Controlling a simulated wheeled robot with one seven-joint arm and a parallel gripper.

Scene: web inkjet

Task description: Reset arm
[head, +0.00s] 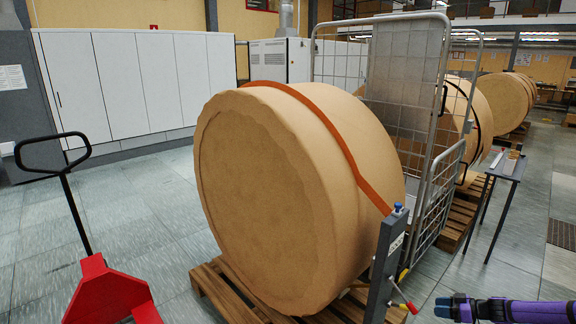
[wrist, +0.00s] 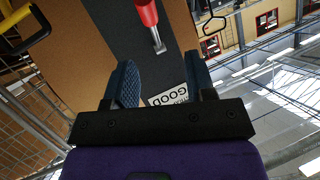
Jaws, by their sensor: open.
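My gripper (head: 442,308) is at the bottom right of the head view, at the end of my purple arm and pointing left. It is to the right of a grey post (head: 385,270) and apart from its red-knobbed lever (head: 410,306). In the wrist view, my gripper (wrist: 160,62) has its two blue fingers spread wide with nothing held between them. Beyond the fingers show the dark post (wrist: 178,60), a label reading "GOOD" (wrist: 168,97) and a red handle (wrist: 146,12).
A huge brown paper roll (head: 270,200) stands on a wooden pallet (head: 225,300). A wire cage (head: 435,190) is behind the post. A small table (head: 508,165) with items stands at right. A red pallet jack (head: 105,295) is at left. Floor (head: 530,240) is open at right.

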